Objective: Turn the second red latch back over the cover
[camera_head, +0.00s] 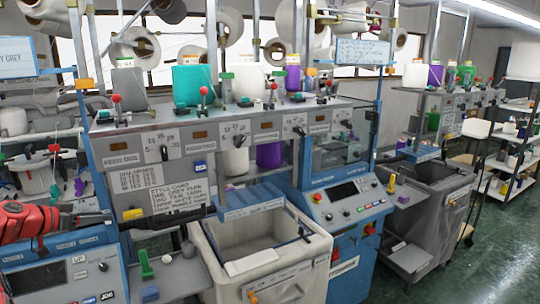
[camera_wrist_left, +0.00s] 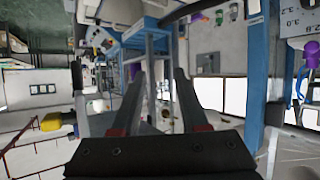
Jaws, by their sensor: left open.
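Several small levers with red knobs stand along the top rail of the blue and grey knitting machine in the head view, including one at the left (camera_head: 116,98), one further right (camera_head: 204,91) and another beyond it (camera_head: 273,87). I cannot tell which part is the second red latch or whether it is turned. My left gripper (camera_head: 97,221), on a red and black arm, is at the lower left, in front of the machine and apart from the levers. Its two fingers are apart and empty in the left wrist view (camera_wrist_left: 160,78).
A grey bin (camera_head: 318,236) stands in front of the machine, beside a blue control panel (camera_head: 350,202). A second machine and bin (camera_head: 440,185) stand at the right. Green floor (camera_head: 505,255) is clear at the lower right.

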